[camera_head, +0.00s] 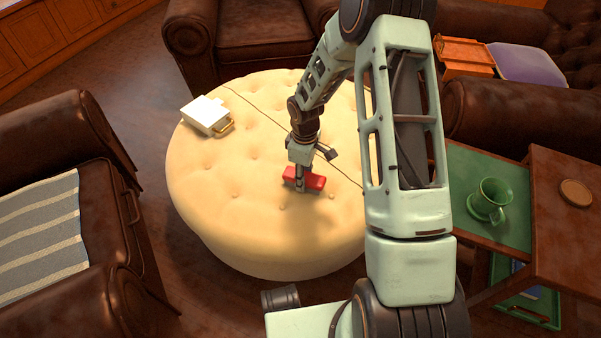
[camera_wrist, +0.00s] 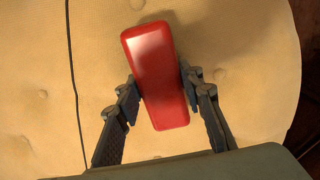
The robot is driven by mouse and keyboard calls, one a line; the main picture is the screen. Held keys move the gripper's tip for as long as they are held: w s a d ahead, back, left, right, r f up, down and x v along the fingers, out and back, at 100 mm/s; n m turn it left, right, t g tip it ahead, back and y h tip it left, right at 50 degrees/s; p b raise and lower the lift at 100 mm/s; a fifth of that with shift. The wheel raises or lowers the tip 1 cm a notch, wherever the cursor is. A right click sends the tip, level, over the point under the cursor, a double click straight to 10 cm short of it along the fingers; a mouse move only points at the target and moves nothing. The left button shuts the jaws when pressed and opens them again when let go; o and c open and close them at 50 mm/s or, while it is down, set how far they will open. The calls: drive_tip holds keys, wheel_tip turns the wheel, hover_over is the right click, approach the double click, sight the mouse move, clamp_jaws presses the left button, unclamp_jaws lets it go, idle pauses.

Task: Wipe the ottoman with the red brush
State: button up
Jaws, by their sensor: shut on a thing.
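The ottoman (camera_head: 225,200) is round, cream and tufted, in the middle of the head view. Its tufted top also fills most of the wrist view (camera_wrist: 40,60). The red brush (camera_head: 313,181) is at the right of the middle of the ottoman top, low over it or on it; I cannot tell if it touches. In the wrist view the brush (camera_wrist: 154,70) is a red block lying slightly tilted between the fingers. My gripper (camera_head: 301,186) is shut on the brush from above, with one finger on each side (camera_wrist: 160,97). The underside of the brush is hidden.
A white box with a gold handle (camera_head: 206,115) stands at the ottoman's back left. A thin dark line crosses the top. Leather armchairs surround it.

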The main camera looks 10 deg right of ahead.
drive_tip(key=shift+s+d, duration=0.4)
drive_tip(key=shift+s, duration=0.2)
drive_tip(key=shift+s+d, duration=0.35)
drive_tip(key=shift+s, duration=0.25)
drive_tip(key=shift+s+a, duration=0.5)
drive_tip(key=shift+a, duration=0.3)
drive_tip(key=shift+w+a+f, duration=0.1)
drive_tip(key=shift+w+a, duration=0.6)
drive_tip(key=shift+w, duration=0.2)
drive_tip(key=shift+w+a, duration=0.65)
drive_tip(key=shift+w, duration=0.25)
drive_tip(key=shift+w+a+b, duration=0.2)
drive_tip(key=shift+w+a, duration=0.45)
drive_tip(key=shift+w, duration=0.25)
drive_tip(key=shift+w+a+b, duration=0.2)
drive_tip(key=shift+w+a, duration=0.4)
drive_tip(key=shift+w, duration=0.35)
drive_tip(key=shift+w+a+b, duration=0.2)
drive_tip(key=shift+w+a, duration=0.45)
drive_tip(key=shift+w, duration=0.25)
drive_tip(key=shift+r, duration=0.2)
drive_tip(key=shift+r+p, duration=2.1)
drive_tip(key=shift+r, duration=0.85)
drive_tip(key=shift+r+p, duration=1.05)
drive_tip(key=shift+r, duration=0.45)
